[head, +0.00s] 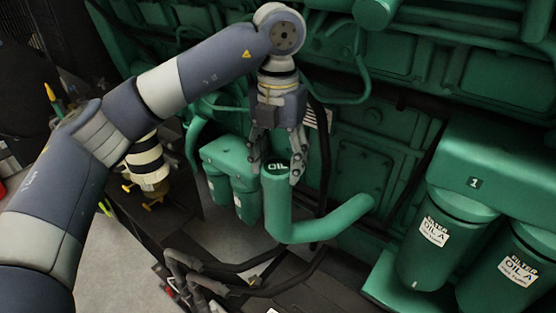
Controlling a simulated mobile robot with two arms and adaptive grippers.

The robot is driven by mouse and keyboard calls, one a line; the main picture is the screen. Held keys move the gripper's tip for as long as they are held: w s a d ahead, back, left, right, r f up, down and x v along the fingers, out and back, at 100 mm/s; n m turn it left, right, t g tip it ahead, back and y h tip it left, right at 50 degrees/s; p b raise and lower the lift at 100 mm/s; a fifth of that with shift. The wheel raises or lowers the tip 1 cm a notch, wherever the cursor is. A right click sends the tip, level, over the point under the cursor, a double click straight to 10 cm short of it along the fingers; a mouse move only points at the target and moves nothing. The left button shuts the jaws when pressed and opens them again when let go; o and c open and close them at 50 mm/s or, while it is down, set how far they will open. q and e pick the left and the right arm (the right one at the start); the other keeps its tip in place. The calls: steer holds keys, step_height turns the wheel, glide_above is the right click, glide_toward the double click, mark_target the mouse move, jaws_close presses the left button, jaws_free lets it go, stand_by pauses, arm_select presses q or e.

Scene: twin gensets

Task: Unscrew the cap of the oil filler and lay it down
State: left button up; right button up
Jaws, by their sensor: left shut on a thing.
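The oil filler is a thick green pipe (283,215) that bends from an upright neck to the right. Its cap (277,167), dark on top with white letters OIL, sits at the top of the neck. My left gripper (276,170) points down from above, with one finger on each side of the cap, and is shut on it. The fingers hide the cap's sides, so I cannot tell whether it is clear of the neck. My right gripper is not in view.
Two large green filters (437,240) labelled OIL A hang at the right, and smaller green canisters (218,190) stand left of the filler. Black hoses (255,290) run below. The green engine block (375,150) is close behind. Grey floor (130,275) shows at lower left.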

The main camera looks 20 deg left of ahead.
arm_select(q)
steer(key=n, duration=0.4)
steer(key=shift+b, duration=0.4)
steer(key=o, duration=1.2)
steer(key=shift+c, duration=0.2)
steer(key=shift+c, duration=0.4)
